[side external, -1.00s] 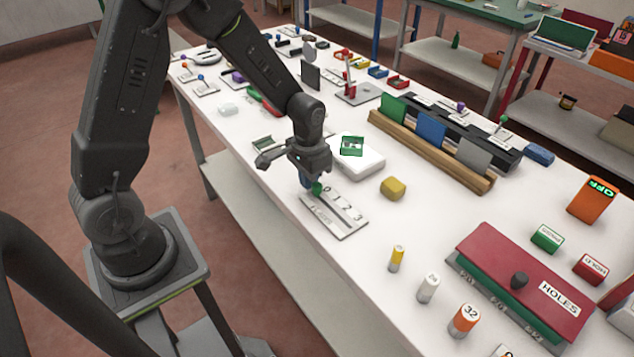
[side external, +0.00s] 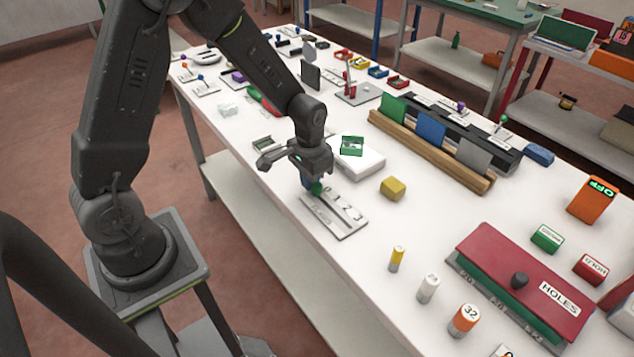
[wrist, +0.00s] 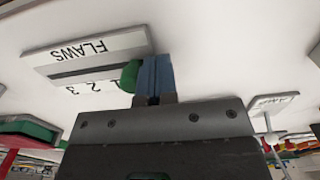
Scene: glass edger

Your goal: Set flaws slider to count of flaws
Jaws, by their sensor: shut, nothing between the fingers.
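The flaws slider (side external: 338,220) is a grey plate with a slot, a white label and numbers on the white table. In the wrist view its label reads FLAWS (wrist: 88,48), with 1, 2 and 3 visible along the slot. Its green knob (side external: 317,188) is at the 0 end of the slot. It also shows in the wrist view (wrist: 130,76). My gripper (side external: 307,183) is shut, with its blue fingers (wrist: 153,76) beside the knob on the side away from the higher numbers. The fingers look to be touching the knob or very close to it.
A yellow block (side external: 393,188) and a white box (side external: 361,161) with a green top piece (side external: 352,145) stand near the slider. A wooden rack (side external: 430,150) holds coloured panels. Several cylinders and a red HOLES box (side external: 525,275) stand at the right.

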